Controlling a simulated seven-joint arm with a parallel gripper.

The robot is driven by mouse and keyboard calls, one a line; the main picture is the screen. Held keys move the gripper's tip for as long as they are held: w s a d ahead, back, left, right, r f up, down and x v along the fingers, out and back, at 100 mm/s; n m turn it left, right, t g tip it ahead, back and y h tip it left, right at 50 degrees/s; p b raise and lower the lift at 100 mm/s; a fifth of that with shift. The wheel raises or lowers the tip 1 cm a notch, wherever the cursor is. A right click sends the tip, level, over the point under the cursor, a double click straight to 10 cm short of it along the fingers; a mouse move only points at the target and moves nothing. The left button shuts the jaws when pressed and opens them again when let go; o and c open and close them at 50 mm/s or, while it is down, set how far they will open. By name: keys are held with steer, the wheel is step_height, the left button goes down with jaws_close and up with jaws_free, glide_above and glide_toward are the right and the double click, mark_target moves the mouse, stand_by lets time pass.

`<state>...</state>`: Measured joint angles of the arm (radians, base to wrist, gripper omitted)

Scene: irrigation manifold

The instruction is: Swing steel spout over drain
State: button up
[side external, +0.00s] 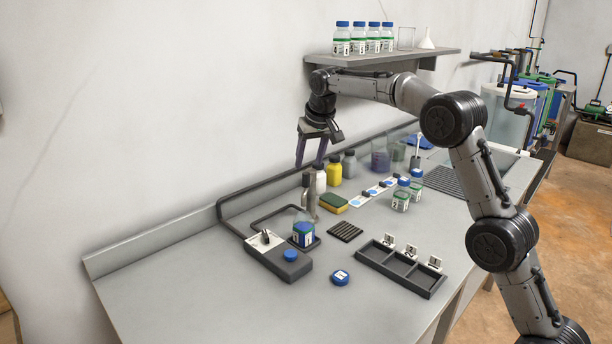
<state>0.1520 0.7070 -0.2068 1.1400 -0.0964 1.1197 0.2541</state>
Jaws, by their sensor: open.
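The steel spout (309,192) is a short grey metal post with a head, standing near the back of the bench behind an open jar marked 1 (303,233). Which way its outlet points is too small to tell. A small dark slotted drain grate (346,232) lies flat on the bench to the right of the jar, apart from the spout's post. My gripper (311,164) points downward with its two fingers apart and empty. In the picture it is just above the spout; the exact gap in depth is unclear.
Yellow (334,170) and white bottles and a sponge (334,204) stand close to the spout. A wall shelf (385,58) holds several bottles.

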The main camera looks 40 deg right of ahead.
mark_target(306, 174)
steer(key=x, duration=0.6)
steer(key=shift+w+d+f, duration=0.1)
steer(key=shift+w+f, duration=0.05)
steer(key=shift+f, duration=0.1)
jaws_close()
stand_by(1.2)
